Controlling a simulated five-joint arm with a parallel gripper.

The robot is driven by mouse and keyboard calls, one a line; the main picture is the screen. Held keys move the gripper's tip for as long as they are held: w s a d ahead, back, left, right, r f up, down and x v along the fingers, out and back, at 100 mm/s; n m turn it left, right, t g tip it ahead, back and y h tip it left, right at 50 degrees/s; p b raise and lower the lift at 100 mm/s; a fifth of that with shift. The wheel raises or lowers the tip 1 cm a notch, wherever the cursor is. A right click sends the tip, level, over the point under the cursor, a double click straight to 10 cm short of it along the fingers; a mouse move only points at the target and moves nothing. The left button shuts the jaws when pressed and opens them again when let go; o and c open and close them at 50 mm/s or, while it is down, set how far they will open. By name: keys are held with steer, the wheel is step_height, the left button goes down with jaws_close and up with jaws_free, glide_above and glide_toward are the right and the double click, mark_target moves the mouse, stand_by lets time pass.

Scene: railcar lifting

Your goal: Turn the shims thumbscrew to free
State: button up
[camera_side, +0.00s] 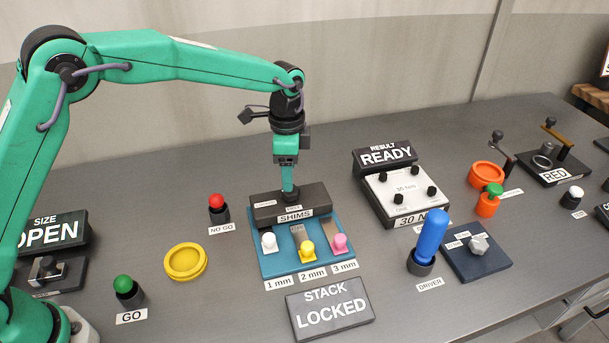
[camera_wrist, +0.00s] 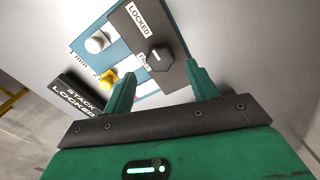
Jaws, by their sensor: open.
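My gripper (camera_wrist: 160,71) is open, with one green finger on each side of the knob's near end. Whether they touch it is unclear. In the side view my gripper (camera_side: 289,191) points straight down at the SHIMS bar (camera_side: 264,210) and hides the knob. The stack sign (camera_side: 331,308) reads LOCKED.
White, yellow and pink shim tabs (camera_side: 307,248) stand on the blue base in front of the bar. A red NO GO button (camera_side: 217,203) is to the left. A RESULT READY panel (camera_side: 386,156) and a blue-handled driver (camera_side: 432,235) are to the right.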

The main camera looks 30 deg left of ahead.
steer(key=shift+f, duration=2.4)
steer(key=c, duration=1)
